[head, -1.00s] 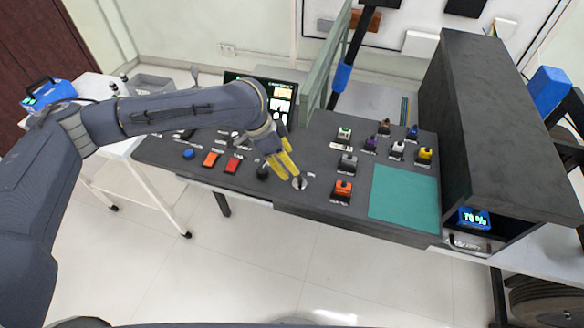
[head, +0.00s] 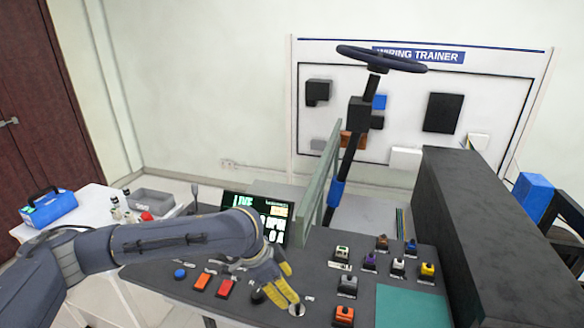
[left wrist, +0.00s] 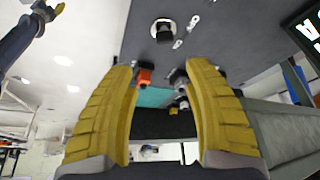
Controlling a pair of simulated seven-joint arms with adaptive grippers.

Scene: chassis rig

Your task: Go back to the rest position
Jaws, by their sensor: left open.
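My left gripper (head: 292,296) has yellow fingers and hangs over the dark control panel (head: 385,272) in the head view, close to a round key-type switch (head: 297,309). In the left wrist view its two fingers (left wrist: 162,75) stand apart with nothing between them. The round switch (left wrist: 162,28) shows beyond the fingertips there, apart from them. My left arm (head: 170,243) reaches in from the left across the panel's left part.
The panel carries several coloured switches, red buttons (head: 226,288), a teal mat (head: 410,305) and a lit screen (head: 262,215). A steering wheel (head: 381,59) on a column rises behind. A dark box (head: 470,230) stands at right. A white cart (head: 100,205) holds a blue device (head: 48,206).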

